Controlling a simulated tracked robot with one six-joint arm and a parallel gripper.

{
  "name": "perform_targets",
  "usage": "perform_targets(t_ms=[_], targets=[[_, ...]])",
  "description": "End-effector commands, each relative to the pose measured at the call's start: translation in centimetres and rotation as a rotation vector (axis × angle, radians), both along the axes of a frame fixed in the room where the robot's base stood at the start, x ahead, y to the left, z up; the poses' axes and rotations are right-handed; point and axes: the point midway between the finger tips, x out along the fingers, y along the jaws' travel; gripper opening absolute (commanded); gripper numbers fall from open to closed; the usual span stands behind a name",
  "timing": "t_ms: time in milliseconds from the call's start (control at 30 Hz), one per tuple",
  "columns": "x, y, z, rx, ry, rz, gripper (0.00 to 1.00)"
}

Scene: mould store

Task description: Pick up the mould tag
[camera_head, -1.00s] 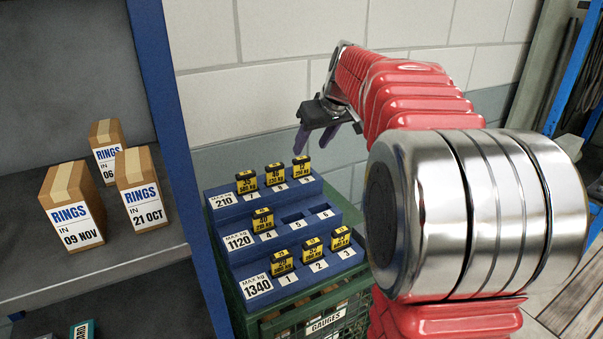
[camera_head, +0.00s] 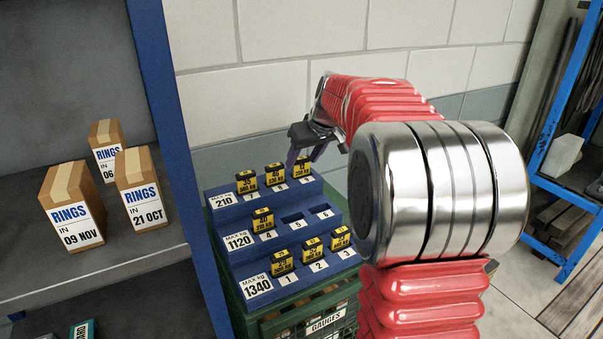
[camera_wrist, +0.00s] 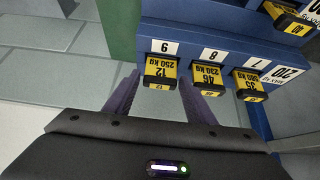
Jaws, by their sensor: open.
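A blue stepped rack (camera_head: 220,216) holds yellow-and-black mould tags. Its top row, labelled 210, has the tag 35 (camera_head: 247,182) at 7, the tag 46 (camera_head: 275,174) at 8 and the tag 12 (camera_head: 303,168) at 9. My gripper (camera_head: 304,154) is open and empty over the right end of that row. In the wrist view, the tag 12, 250 KG (camera_wrist: 161,73), shows between my two purple fingers (camera_wrist: 160,88). The right finger lies close to the tag 46, 230 KG (camera_wrist: 205,77). I cannot tell whether any finger touches a tag.
The middle row has one tag (camera_head: 263,220) at 4; slots 5 (camera_head: 293,218) and 6 are empty. The bottom row has three tags. The rack stands on a green GAUGES crate (camera_head: 290,322). Boxes of rings (camera_head: 140,188) stand on the left shelf, behind a blue post (camera_head: 180,150).

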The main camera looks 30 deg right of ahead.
Motion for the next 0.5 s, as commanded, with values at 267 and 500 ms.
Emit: perform_targets(t_ms=[267,500], targets=[[1.2,0.0,-1.9,0.000,0.000,0.000,0.50],[1.2,0.0,-1.9,0.000,0.000,0.000,0.50]])
